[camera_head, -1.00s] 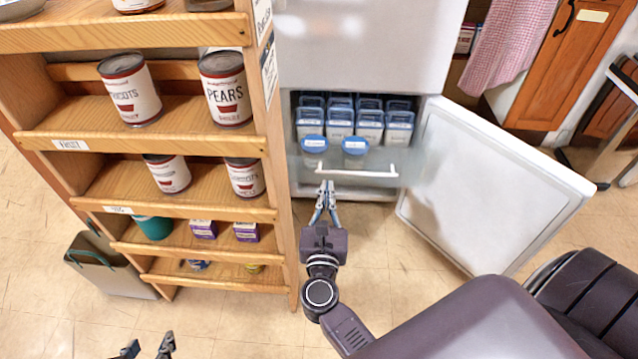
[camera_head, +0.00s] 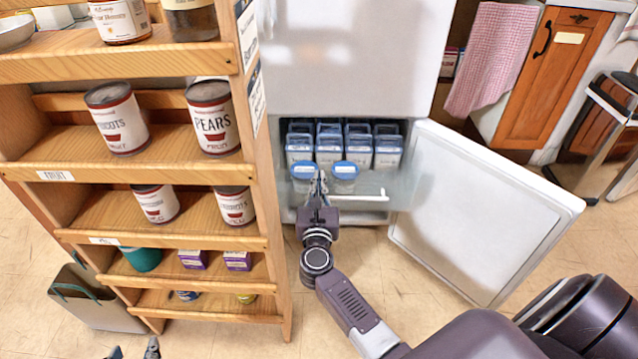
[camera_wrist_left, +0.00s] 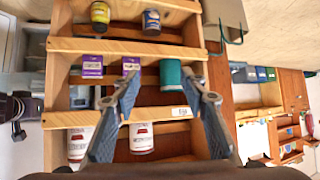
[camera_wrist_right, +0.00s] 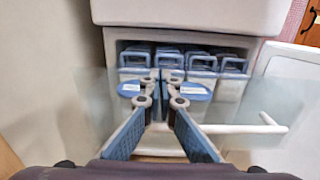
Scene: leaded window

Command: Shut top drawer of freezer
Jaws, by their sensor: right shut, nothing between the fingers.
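The freezer (camera_head: 350,60) stands at the back with its lower door (camera_head: 480,215) swung open to the right. Its top drawer is pulled out; it has a clear front and a white handle (camera_head: 365,197), also in the right wrist view (camera_wrist_right: 235,129). Blue-lidded tubs (camera_head: 345,170) sit in it. My right gripper (camera_head: 320,176) is shut and empty at the drawer front, left of the handle; whether it touches is unclear. The right wrist view shows its fingertips (camera_wrist_right: 162,86) together before the tubs. My left gripper (camera_wrist_left: 164,90) is open and empty, low before the shelf.
A wooden shelf (camera_head: 150,165) with cans stands close to the left of the freezer. A grey bag (camera_head: 95,300) is on the floor at left. A wooden cabinet (camera_head: 550,75) with a pink cloth (camera_head: 490,55) stands at back right. The floor before the freezer is bare.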

